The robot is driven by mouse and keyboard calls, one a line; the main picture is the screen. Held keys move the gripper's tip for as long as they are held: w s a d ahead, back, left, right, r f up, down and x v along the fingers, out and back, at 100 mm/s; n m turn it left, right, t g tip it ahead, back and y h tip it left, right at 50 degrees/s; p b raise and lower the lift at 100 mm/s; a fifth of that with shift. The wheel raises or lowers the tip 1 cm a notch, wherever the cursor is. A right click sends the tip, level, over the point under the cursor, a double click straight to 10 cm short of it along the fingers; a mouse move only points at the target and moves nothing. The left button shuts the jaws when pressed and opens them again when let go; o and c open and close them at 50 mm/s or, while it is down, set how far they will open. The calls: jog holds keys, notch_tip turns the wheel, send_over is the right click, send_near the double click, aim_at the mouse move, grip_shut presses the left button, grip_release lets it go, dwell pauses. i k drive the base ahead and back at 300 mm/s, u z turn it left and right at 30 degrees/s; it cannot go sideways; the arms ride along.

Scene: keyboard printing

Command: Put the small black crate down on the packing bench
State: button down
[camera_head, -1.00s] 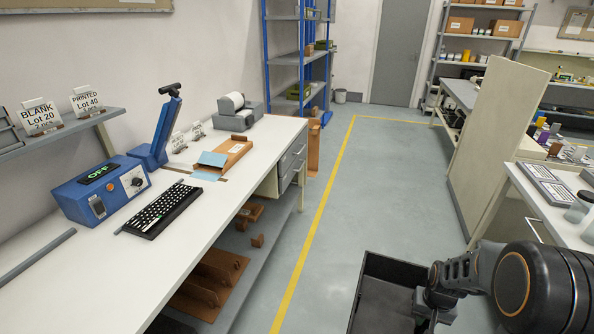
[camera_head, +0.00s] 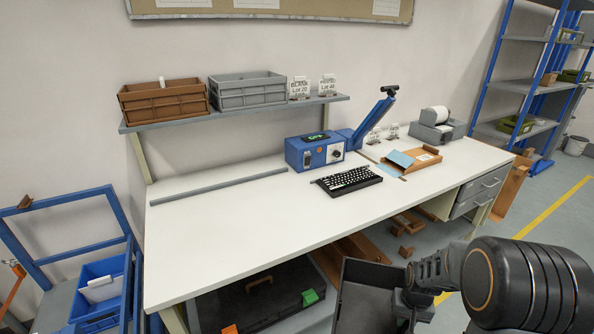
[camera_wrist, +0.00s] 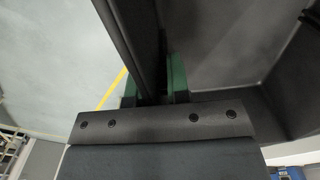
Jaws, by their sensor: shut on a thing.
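The small black crate (camera_head: 368,300) is at the lower middle of the head view, in front of a white-topped bench (camera_head: 235,230). My gripper (camera_head: 408,300) is shut on the crate's right-hand wall, and the crate's lower part is cut off by the frame. In the wrist view my gripper's green-padded fingers (camera_wrist: 178,78) clasp the dark wall of the crate (camera_wrist: 220,45). The crate looks empty where I see inside. Nothing marks whether this bench is the packing bench.
On the bench are a keyboard (camera_head: 347,181), a blue machine (camera_head: 315,152), a brown tray (camera_head: 412,160) and a label printer (camera_head: 437,128). The bench's left and front top is clear. A shelf above holds a brown crate (camera_head: 163,103) and a grey crate (camera_head: 248,90). A blue trolley (camera_head: 75,260) stands left.

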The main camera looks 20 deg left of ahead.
aim_at(225, 243)
jog(key=u, duration=1.75)
